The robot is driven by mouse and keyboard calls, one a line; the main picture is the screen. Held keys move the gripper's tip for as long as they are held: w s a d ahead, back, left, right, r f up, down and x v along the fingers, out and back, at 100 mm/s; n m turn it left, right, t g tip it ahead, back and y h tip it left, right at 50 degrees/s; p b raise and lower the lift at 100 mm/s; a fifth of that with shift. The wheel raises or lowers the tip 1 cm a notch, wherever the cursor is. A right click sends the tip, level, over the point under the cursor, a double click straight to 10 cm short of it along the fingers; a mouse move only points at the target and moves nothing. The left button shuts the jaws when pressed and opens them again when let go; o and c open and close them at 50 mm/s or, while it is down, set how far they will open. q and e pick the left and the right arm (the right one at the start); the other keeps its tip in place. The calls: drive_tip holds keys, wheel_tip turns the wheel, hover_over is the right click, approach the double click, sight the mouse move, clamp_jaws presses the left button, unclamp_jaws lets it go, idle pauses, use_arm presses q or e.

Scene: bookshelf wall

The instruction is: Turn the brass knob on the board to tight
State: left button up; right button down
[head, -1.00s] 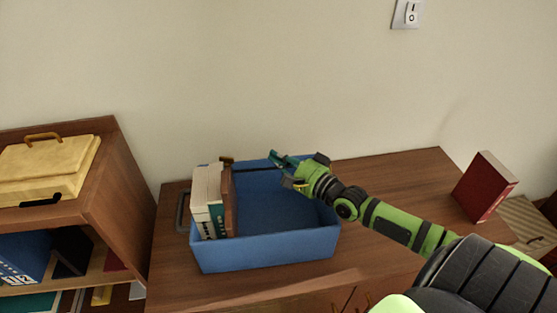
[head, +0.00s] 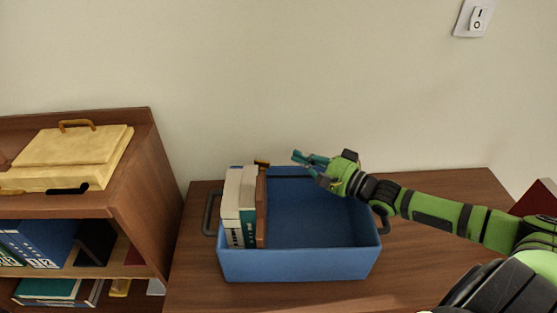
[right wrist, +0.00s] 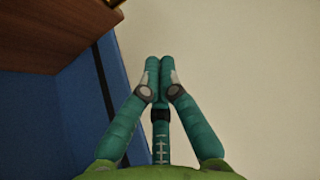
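My right gripper (head: 303,162) is teal-fingered and hangs above the back part of a blue bin (head: 300,264). It also shows in the right wrist view (right wrist: 160,65), where its fingertips lie close together with nothing visible between them. The head view seems to show a gap between fingers, so its opening is unclear. A brown upright board (head: 261,210) stands in the bin beside white and teal books, left of the gripper. A small brown piece (head: 262,163) shows at its top; I cannot tell whether it is the brass knob. No other knob is clearly seen. My left gripper is out of view.
White and teal books (head: 239,205) fill the bin's left side; its right side is empty. A shelf (head: 130,200) with a yellow case (head: 75,150) stands at left. A red book (head: 538,198) is at right. A light switch (head: 476,18) is on the wall.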

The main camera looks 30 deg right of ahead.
sight(262, 164)
drive_tip(key=x, duration=0.3)
drive_tip(key=shift+w+a+r, duration=0.1)
drive_tip(key=shift+x, duration=0.75)
drive_tip(key=shift+a+p, duration=0.75)
drive_tip(key=shift+p, duration=0.15)
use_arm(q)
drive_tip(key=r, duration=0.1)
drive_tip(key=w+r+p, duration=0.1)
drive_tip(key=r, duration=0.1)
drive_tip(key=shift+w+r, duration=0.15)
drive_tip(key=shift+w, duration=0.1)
use_arm(e)
drive_tip(key=shift+s+a, duration=0.9)
drive_tip(key=shift+s, duration=0.1)
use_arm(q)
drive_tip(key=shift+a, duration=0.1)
use_arm(e)
drive_tip(key=shift+d, duration=0.1)
